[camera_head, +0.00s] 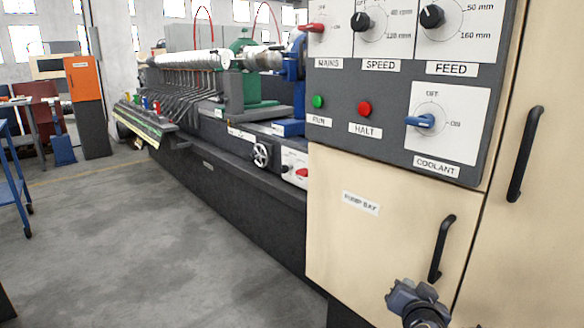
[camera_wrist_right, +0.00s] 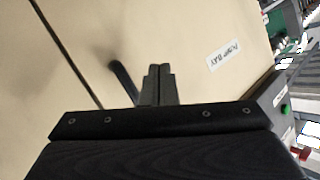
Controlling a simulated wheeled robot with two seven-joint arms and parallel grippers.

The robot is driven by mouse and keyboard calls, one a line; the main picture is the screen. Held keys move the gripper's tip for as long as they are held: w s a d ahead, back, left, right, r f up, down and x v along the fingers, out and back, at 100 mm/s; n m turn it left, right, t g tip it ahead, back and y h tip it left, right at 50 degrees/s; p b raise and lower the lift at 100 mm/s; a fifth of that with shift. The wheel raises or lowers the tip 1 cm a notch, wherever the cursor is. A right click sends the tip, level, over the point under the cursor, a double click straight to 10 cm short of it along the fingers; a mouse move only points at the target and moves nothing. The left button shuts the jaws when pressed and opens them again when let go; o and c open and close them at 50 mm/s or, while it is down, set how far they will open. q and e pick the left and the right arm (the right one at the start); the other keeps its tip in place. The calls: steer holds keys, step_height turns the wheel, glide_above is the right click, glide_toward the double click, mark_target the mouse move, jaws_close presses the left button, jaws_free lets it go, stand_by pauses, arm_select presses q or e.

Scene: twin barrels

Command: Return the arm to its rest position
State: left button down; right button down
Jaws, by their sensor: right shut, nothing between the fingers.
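My right gripper (camera_head: 408,292) is at the bottom of the head view, in front of the beige cabinet's lower door (camera_head: 370,240), below its black handle (camera_head: 442,248). In the right wrist view the fingers (camera_wrist_right: 158,72) are pressed together with nothing between them. The handle (camera_wrist_right: 122,80) shows just left of the fingers there, its lower end hidden behind them. I cannot tell how far the gripper is from the door. My left gripper is not in view.
A control panel (camera_head: 395,100) with knobs and buttons sits above the pump bay door. A second black handle (camera_head: 525,155) is on the right cabinet door. A long machine (camera_head: 230,180) stretches away to the left.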

steer(key=s+a+f+n+g+y, duration=0.2)
steer(key=s+a+n+g+y, duration=0.15)
steer(key=s, duration=1.05)
steer(key=s+a+f+n+g+y, duration=0.2)
steer(key=s+g+y, duration=0.25)
steer(key=s, duration=1.05)
step_height(320, 180, up, 30)
steer(key=p, duration=2.9)
steer(key=shift+w+d+f+g+h, duration=0.15)
steer(key=shift+g+h, duration=0.25)
steer(key=shift+f, duration=0.1)
